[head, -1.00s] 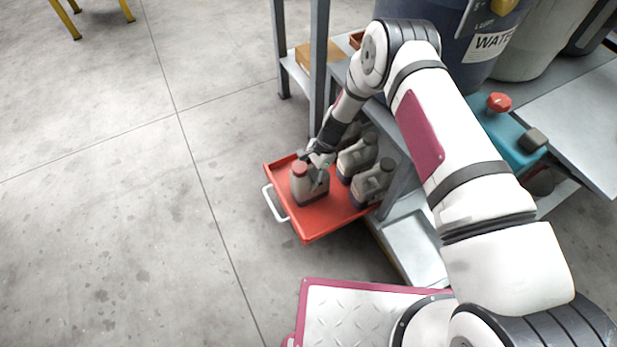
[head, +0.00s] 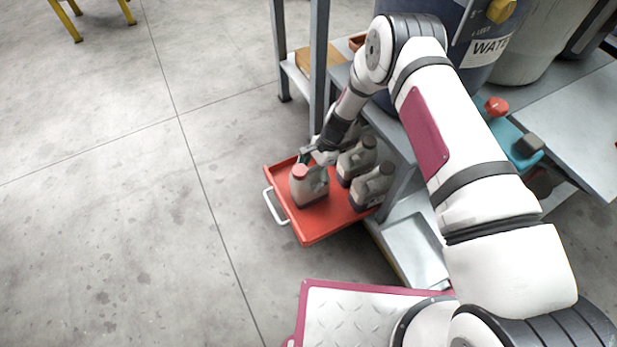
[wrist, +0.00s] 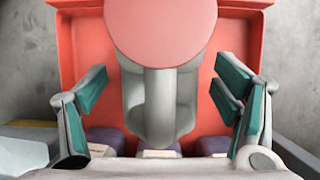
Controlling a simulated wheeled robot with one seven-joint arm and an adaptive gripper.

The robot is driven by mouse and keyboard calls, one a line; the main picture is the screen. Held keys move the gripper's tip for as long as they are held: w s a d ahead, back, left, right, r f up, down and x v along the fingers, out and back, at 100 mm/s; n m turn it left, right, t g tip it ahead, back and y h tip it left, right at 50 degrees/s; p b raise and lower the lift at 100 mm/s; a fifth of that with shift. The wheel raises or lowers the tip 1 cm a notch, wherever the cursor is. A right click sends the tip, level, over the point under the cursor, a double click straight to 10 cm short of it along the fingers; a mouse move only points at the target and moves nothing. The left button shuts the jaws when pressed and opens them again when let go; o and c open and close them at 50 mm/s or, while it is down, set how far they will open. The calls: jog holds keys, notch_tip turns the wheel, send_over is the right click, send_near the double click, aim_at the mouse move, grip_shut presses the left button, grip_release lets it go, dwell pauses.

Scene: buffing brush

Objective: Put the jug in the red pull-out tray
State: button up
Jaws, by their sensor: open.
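The jug (head: 307,186) is grey with a red cap and stands upright on the red pull-out tray (head: 318,229), near its handle side. In the wrist view the jug's red cap (wrist: 162,24) fills the top middle, with its grey handle (wrist: 160,105) below. My gripper (head: 315,155) is just behind and above the jug in the head view. In the wrist view its open fingers (wrist: 160,100) stand on either side of the jug's handle, with gaps on both sides. Nothing is held.
Two other grey jugs (head: 356,160) and (head: 371,188) stand on the tray, right of the red-capped one. A grey rack post (head: 319,60) rises close behind my gripper. Blue bin (head: 470,60) is above. Floor left of the tray is clear.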

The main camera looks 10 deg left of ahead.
jog(key=p+v, duration=0.3)
jog(key=v, duration=0.6)
jog(key=shift+d+r, duration=0.1)
jog(key=shift+r, duration=0.3)
